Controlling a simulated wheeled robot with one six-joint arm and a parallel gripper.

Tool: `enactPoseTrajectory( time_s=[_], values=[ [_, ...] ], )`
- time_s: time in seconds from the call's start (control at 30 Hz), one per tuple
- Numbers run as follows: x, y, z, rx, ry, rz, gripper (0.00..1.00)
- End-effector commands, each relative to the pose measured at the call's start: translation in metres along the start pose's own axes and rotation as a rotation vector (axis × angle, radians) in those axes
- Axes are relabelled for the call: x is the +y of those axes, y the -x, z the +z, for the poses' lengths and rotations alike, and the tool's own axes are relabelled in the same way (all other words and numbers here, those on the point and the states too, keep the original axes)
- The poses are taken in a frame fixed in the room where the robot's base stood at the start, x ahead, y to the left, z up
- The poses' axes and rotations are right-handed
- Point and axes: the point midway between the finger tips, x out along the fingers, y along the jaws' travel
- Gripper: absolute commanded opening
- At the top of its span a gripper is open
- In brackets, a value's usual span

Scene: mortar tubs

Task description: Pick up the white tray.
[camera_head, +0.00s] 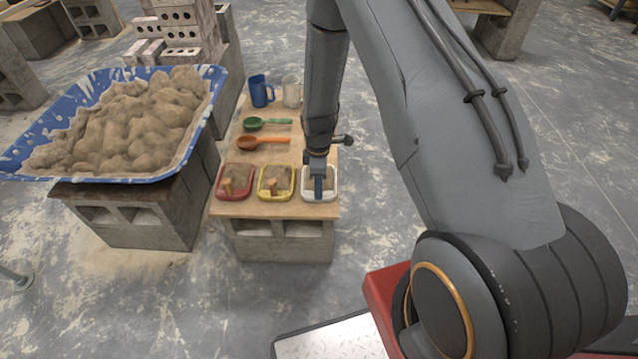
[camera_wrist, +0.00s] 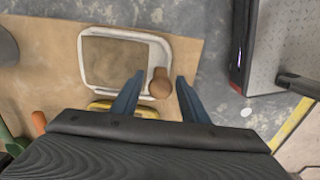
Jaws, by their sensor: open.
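The white tray (camera_head: 305,187) sits at the front right of the wooden board, with grey-brown mortar inside. In the wrist view the white tray (camera_wrist: 84,58) has a rounded rim and a wooden knob (camera_wrist: 159,84) at one edge. My gripper (camera_head: 318,190) is over this tray in the head view and hides part of it. In the wrist view the open blue fingers of my gripper (camera_wrist: 160,78) lie on either side of the knob, with gaps visible. I cannot tell how far down they reach.
A yellow tray (camera_head: 262,190) stands close beside the white one, then a red tray (camera_head: 220,188). Behind are an orange scoop (camera_head: 250,143), a green scoop (camera_head: 255,124), a blue mug (camera_head: 258,91) and a pale mug (camera_head: 290,91). A blue mortar tub (camera_head: 60,105) stands left.

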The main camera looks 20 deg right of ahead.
Motion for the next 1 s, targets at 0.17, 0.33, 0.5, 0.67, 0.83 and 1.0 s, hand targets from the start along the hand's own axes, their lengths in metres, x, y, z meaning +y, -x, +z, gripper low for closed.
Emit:
enactPoseTrajectory(
  time_s=[0.17,0.33,0.5,0.67,0.83,1.0],
  values=[
    [-0.001,-0.021,0.000,0.000,-0.001,0.000,0.41],
    [0.000,-0.024,0.000,0.000,-0.001,0.001,0.41],
    [0.000,-0.024,0.000,0.000,-0.001,0.001,0.34],
    [0.000,-0.024,0.000,0.000,-0.001,0.000,0.07],
    [0.000,-0.024,0.000,0.000,-0.001,0.000,0.00],
    [0.001,-0.024,0.000,0.001,-0.001,0.002,0.00]
  ],
)
